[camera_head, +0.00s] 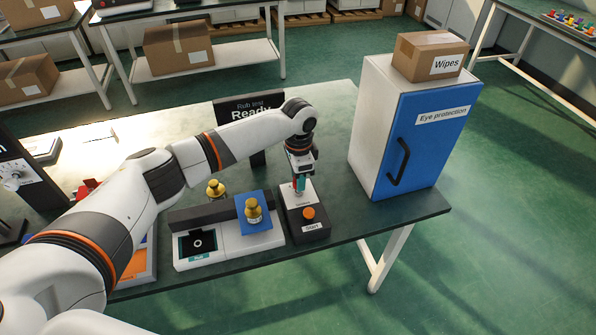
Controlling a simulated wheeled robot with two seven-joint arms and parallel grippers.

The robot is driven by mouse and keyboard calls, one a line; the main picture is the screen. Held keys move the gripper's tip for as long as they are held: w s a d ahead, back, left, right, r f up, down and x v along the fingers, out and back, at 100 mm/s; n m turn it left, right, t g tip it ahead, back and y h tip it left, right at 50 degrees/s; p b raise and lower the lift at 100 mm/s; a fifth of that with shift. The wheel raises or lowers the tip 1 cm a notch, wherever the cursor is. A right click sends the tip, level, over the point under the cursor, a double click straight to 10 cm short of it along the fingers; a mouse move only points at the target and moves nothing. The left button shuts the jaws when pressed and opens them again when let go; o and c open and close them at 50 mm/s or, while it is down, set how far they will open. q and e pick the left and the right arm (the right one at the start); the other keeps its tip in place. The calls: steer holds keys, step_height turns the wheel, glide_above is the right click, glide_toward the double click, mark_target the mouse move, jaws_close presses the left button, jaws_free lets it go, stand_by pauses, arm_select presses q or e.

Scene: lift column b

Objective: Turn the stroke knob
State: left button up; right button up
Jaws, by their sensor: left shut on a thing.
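My left gripper (300,187) points down over the rear part of a dark control box (291,230). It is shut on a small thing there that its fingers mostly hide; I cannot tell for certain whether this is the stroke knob. A little red and teal shows at the fingertips. An orange button (309,213) sits on the box's front part, above a label that reads Start. My right gripper is not in view.
Left of the control box is a white unit with a dark screen (187,246) and a blue plate (245,208) bearing a brass weight (253,209). A "Ready" sign (225,109) stands behind my arm. A blue-doored cabinet (431,143) carries a Wipes box (431,56) at the right.

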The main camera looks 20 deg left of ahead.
arm_select(q)
steer(key=m+p, duration=0.1)
steer(key=m, duration=0.2)
steer(key=shift+d+m+p, duration=0.15)
steer(key=shift+m+p, duration=0.15)
steer(key=m+p, duration=0.1)
steer(key=m, duration=0.4)
steer(key=shift+d, duration=0.1)
steer(key=shift+f, duration=0.1)
steer(key=o, duration=1)
steer(key=shift+c, duration=0.2)
step_height(320, 180, up, 12)
steer(key=b, duration=0.1)
